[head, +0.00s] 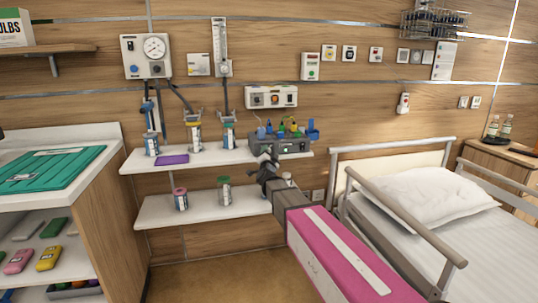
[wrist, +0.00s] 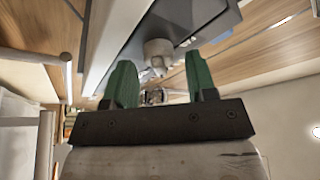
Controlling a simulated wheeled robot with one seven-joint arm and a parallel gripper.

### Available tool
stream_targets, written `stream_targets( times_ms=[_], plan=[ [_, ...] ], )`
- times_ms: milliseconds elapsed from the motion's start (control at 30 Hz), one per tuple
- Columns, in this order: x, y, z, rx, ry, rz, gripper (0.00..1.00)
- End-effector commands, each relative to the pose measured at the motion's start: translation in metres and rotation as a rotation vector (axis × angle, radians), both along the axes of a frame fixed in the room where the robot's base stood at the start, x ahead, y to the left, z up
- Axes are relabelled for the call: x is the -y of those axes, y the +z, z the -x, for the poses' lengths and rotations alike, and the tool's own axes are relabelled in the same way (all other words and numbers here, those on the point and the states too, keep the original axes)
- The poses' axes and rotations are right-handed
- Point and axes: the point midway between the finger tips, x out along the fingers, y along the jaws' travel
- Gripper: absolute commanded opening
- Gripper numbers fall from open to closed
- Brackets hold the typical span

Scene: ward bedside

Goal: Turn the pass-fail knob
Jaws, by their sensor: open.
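A pale round knob (wrist: 158,50) with a raised grip sits on the front of a grey box in the wrist view. I take it for the pass-fail knob, though no label is readable. The grey box (head: 296,146) stands on the upper white shelf in the head view, with coloured items on top. My gripper (head: 267,168) is just in front of and below the box's left part and hides some of it, so I cannot make out the knob there. In the wrist view my gripper's green fingers (wrist: 160,72) are open, with the knob beyond and between their tips, apparently untouched.
The lower shelf (head: 225,208) holds two small canisters. Bottles and a purple item (head: 172,160) stand on the upper shelf (head: 137,162) to the left. A bed rail (head: 405,215) is close to the right of my arm. A wall panel (head: 271,97) hangs above the box.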

Motion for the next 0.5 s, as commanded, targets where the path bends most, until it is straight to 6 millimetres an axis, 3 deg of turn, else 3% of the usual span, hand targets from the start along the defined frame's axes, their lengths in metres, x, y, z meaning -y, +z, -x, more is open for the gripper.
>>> stream_targets(
  times_ms=[267, 500],
  plan=[
    [0.001, -0.008, 0.032, -0.002, 0.001, 0.000, 0.52],
    [0.000, -0.020, 0.077, -0.001, 0.002, -0.001, 0.52]
  ],
)
